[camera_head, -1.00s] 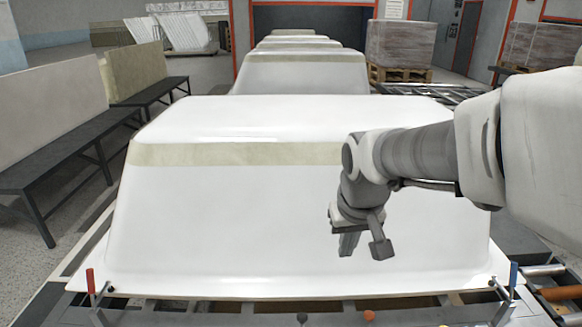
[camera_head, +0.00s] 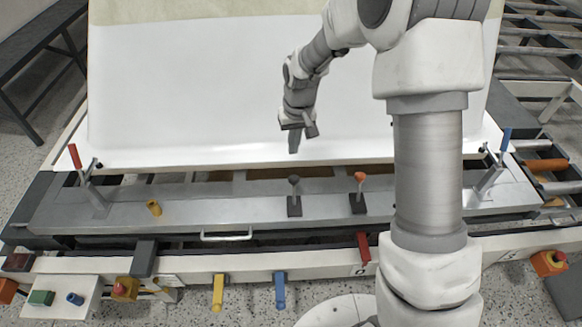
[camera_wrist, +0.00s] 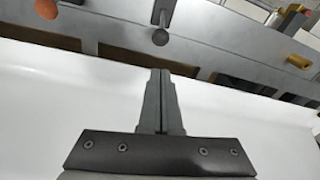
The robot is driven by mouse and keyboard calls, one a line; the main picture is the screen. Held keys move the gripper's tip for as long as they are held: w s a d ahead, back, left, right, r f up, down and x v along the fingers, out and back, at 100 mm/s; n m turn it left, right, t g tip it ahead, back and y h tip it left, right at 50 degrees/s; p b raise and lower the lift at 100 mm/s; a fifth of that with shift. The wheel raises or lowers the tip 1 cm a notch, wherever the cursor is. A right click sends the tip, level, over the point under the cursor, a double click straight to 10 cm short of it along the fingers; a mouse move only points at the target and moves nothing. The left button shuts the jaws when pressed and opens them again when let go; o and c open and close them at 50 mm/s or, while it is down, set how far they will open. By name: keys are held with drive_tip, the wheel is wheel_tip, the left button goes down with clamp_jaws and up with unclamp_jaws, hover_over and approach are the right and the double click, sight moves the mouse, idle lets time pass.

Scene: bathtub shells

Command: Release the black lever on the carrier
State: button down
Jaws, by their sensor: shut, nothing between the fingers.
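A lever with a dark round knob (camera_head: 294,181) stands upright on a dark base on the grey metal carrier (camera_head: 110,212), near its middle. It also shows at the top centre of the wrist view (camera_wrist: 161,35). My gripper (camera_head: 294,150) is shut and empty, with its fingers pointing down. It hangs behind the dark-knobbed lever, over the front rim of the white tub shell (camera_head: 200,120), and appears apart from the lever. In the wrist view, the closed fingers (camera_wrist: 161,75) point toward the lever.
An orange-knobbed lever (camera_head: 359,178) stands just right of the dark one. A red-handled clamp (camera_head: 75,157) and a blue-handled clamp (camera_head: 505,140) hold the shell's corners. A yellow knob (camera_head: 154,207) sits at left. A front rail carries red, yellow, blue and dark handles.

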sight(294, 187)
drive_tip(key=shift+f, duration=0.15)
wheel_tip(294, 187, down, 10)
drive_tip(key=b, duration=0.2)
drive_tip(key=shift+w+a, duration=0.3)
drive_tip(key=shift+w, duration=0.15)
